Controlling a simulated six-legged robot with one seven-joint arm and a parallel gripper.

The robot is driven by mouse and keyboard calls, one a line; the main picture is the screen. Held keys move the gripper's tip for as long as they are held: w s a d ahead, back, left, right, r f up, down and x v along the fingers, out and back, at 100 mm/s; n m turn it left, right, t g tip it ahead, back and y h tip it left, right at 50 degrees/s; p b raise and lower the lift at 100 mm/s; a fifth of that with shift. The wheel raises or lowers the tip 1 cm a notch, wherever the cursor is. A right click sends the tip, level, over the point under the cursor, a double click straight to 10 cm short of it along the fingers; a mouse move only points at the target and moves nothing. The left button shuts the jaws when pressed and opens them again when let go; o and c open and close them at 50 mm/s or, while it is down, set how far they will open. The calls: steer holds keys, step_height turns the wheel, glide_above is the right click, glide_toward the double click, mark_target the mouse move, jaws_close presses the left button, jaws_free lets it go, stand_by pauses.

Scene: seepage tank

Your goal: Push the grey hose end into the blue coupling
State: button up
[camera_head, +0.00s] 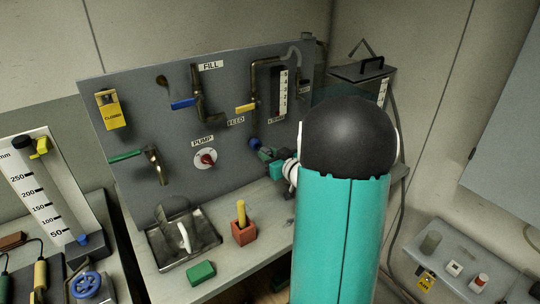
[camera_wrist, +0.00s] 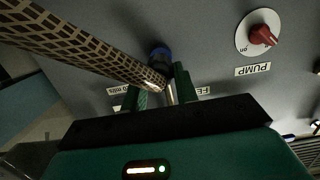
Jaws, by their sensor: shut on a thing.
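The blue coupling (camera_head: 254,144) is on the grey panel, below the FEED label; in the wrist view it is a dark blue ring (camera_wrist: 160,55) just beyond my fingertips. My green gripper (camera_head: 268,157) is close in front of it. In the wrist view my gripper (camera_wrist: 161,88) is shut on the hose end (camera_wrist: 170,93), of which a metallic strip shows between the fingers. A braided hose (camera_wrist: 85,48) crosses from the upper left to the fingers. I cannot tell whether the hose end touches or enters the coupling.
The red PUMP knob (camera_head: 206,158) is left of the coupling. A yellow-handled valve (camera_head: 246,108) is above it. On the bench are a red block with a yellow peg (camera_head: 243,231), a green block (camera_head: 201,272) and a metal tray (camera_head: 163,258). My arm hides the bench's right part.

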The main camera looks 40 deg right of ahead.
steer(key=shift+w+d, duration=0.1)
steer(key=shift+w, duration=1.2)
stand_by(3.9)
steer(key=o, duration=1.2)
steer(key=shift+c, duration=0.2)
steer(key=shift+s, duration=0.1)
steer(key=shift+s+a+r, duration=0.1)
steer(key=shift+s+r, duration=0.05)
steer(key=shift+s, duration=0.8)
steer(key=shift+s+a+r, duration=0.1)
steer(key=shift+s+r, duration=0.1)
steer(key=shift+s, duration=0.75)
steer(key=shift+s+a+r, duration=0.1)
steer(key=shift+s+r, duration=0.05)
steer(key=shift+s, duration=0.8)
